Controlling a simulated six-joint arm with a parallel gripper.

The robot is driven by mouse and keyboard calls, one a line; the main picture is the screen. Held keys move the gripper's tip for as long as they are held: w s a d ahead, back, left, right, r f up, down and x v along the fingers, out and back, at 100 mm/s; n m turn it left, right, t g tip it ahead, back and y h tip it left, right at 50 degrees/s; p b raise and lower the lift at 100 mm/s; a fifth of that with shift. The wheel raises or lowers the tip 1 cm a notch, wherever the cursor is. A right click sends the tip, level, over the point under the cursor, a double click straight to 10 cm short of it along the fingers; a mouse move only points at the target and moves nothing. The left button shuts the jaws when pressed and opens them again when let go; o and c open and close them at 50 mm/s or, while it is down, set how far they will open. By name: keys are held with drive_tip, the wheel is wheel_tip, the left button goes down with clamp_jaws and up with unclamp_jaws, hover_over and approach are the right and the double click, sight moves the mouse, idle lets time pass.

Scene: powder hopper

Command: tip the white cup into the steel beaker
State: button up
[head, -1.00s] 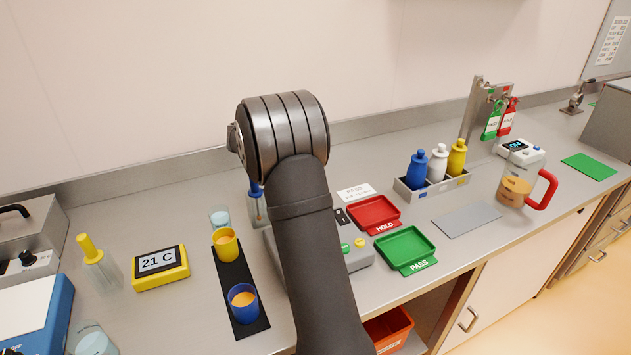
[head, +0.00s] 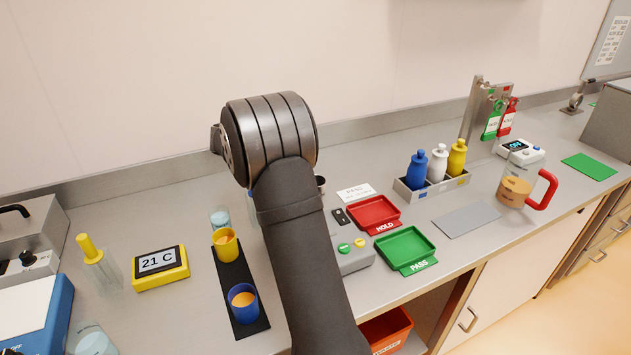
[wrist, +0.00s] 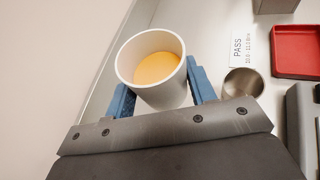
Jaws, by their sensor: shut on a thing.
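The white cup (wrist: 168,97) holds orange powder and is seen from above in the wrist view. My gripper (wrist: 160,85) is shut on it, with a blue finger on each side. The cup looks close to upright. The steel beaker (wrist: 241,84) stands just right of the cup and the right finger in the wrist view, apart from the cup. In the head view only a bit of the beaker (head: 320,183) shows beside my arm. My gripper and the white cup are hidden behind my arm there.
A yellow cup (head: 225,244) and a blue cup (head: 243,303) stand on a black strip left of my arm. The wall is close behind.

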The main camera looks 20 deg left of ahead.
drive_tip(key=shift+s+d+r+m+t+y, duration=0.2)
drive_tip(key=shift+d+r+m+y, duration=0.2)
drive_tip(key=shift+d+m+y, duration=0.25)
drive_tip(key=shift+s+d+r+m+t+y, duration=0.1)
drive_tip(key=shift+s+d+r+m+y, duration=0.1)
drive_tip(key=shift+d+r+m+y, duration=0.45)
drive_tip(key=shift+s+d+m, duration=0.15)
drive_tip(key=shift+d+m, duration=0.55)
drive_tip(key=shift+d, duration=0.05)
drive_tip(key=shift+d+f+m+t+y, duration=0.15)
drive_tip(key=shift+f+m+t+y, duration=0.2)
drive_tip(key=shift+m+y, duration=0.25)
idle(0.4)
drive_tip(key=shift+r+m+y, duration=0.4)
drive_tip(key=shift+m, duration=0.2)
idle(0.8)
drive_tip(key=shift+r+m+t+y, duration=0.45)
drive_tip(key=shift+r+m, duration=0.15)
drive_tip(key=shift+r, duration=0.45)
drive_tip(key=shift+s+d+r+m+y, duration=0.15)
drive_tip(key=shift+r+m+y, duration=0.15)
drive_tip(key=shift+m, duration=0.3)
idle(1.0)
drive_tip(key=shift+d+f+m+t, duration=0.25)
drive_tip(key=shift+d+m+t, duration=0.1)
drive_tip(key=shift+m+t, duration=0.05)
idle(0.5)
